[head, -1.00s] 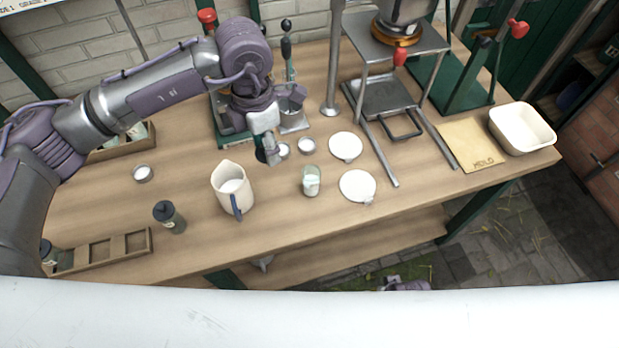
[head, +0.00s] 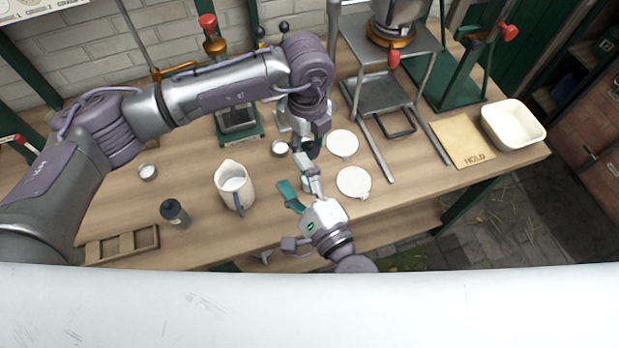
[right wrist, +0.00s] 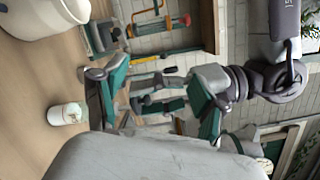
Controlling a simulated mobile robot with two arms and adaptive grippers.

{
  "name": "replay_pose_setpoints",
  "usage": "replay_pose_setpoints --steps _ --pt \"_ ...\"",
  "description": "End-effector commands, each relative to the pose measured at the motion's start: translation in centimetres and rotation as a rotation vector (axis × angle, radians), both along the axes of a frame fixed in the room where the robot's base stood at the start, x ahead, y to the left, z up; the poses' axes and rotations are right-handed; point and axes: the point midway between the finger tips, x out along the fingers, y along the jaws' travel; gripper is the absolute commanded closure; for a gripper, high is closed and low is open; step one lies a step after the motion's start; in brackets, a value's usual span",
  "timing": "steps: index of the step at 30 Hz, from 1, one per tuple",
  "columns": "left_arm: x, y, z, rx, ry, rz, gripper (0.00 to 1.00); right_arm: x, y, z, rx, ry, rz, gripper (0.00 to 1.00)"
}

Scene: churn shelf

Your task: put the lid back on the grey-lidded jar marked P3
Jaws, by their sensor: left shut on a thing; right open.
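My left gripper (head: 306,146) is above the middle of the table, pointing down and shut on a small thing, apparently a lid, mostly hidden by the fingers. My right gripper (head: 297,178) reaches in from the front, open and empty, with its fingers close below the left one. Its fingers also show in the right wrist view (right wrist: 155,98). A small pale, greenish jar (right wrist: 68,114) stands on the table in the right wrist view, apart from the fingers. No P3 mark is readable.
A white pitcher (head: 235,187) and a dark bottle (head: 174,213) stand to the left. Two white discs (head: 342,143) (head: 353,182) lie right of my grippers. A metal stand (head: 385,95), a HOLD board (head: 462,141) and a white tub (head: 513,126) are farther right.

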Motion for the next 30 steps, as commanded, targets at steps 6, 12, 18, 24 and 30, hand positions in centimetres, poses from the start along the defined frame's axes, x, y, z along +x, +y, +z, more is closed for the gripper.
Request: replay_pose_setpoints --steps 6,12,18,24,30 --pt "0.0 -0.1 0.0 0.0 0.0 0.025 0.65 1.2 -1.3 -2.7 0.565 0.284 -0.311 0.29" --pt "0.0 -0.1 0.0 0.0 0.0 0.028 0.65 -0.1 -1.9 -7.9 0.873 0.517 -0.568 0.29" --pt "0.0 -0.1 0.0 0.0 0.0 0.027 0.65 -1.5 -1.9 -10.7 0.985 0.624 -0.703 0.29" --pt "0.0 -0.1 0.0 0.0 0.0 0.027 0.65 -1.7 -2.0 -11.0 0.997 0.637 -0.721 0.29" --pt "0.0 -0.1 0.0 0.0 0.0 0.027 0.65 -1.6 -2.0 -11.0 0.994 0.635 -0.719 0.29"
